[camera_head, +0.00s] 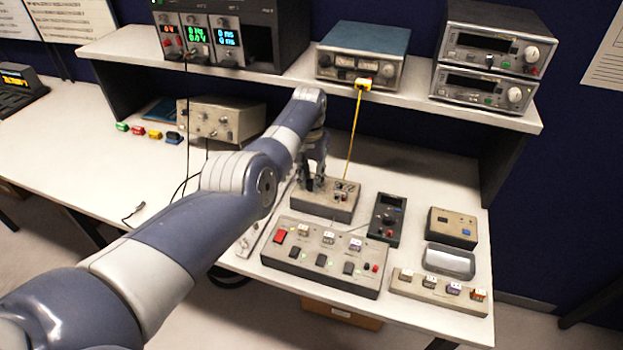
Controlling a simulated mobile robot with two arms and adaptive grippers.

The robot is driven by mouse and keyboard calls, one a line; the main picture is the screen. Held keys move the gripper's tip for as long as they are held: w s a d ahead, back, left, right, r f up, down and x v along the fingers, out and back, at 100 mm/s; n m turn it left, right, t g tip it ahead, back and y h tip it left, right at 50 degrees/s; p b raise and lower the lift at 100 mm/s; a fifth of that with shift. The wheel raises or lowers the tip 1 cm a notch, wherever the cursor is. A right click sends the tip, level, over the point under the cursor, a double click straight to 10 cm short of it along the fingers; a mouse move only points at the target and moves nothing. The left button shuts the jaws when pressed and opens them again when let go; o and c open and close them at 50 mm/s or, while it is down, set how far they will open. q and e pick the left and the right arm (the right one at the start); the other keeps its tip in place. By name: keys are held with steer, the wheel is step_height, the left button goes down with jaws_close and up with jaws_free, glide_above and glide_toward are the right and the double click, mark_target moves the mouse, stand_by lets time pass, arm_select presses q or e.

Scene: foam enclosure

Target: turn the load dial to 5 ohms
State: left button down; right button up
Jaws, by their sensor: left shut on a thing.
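A low grey box (322,207) with small controls on top stands on the bench in the middle of the view. My left arm reaches in from the left, and its gripper (313,186) points down onto the left part of this box. Its fingers are shut on what looks like the load dial, a knob on the box top. The fingers hide the dial, so its pointer and scale cannot be read. A yellow cable (354,130) runs from the box's right part up to a blue-topped instrument (363,55) on the shelf. My right gripper is not in view.
A switch panel (323,266) stands in front of the box, and a dark handheld meter (386,219) to its right. Further right are a small box (452,227), a metal tray (449,262) and a strip of blocks (440,291). The shelf (270,82) overhangs behind.

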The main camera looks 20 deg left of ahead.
arm_select(q)
steer(key=m+b, duration=0.1)
steer(key=m, duration=0.5)
steer(key=shift+w+m, duration=0.1)
steer(key=shift+m, duration=0.2)
steer(key=m, duration=0.5)
steer(key=shift+r+b, duration=0.1)
steer(key=shift+b, duration=0.3)
steer(key=shift+m, duration=0.3)
steer(key=c, duration=1.3)
jaws_free()
steer(key=shift+c, duration=0.2)
step_height(320, 180, up, 12)
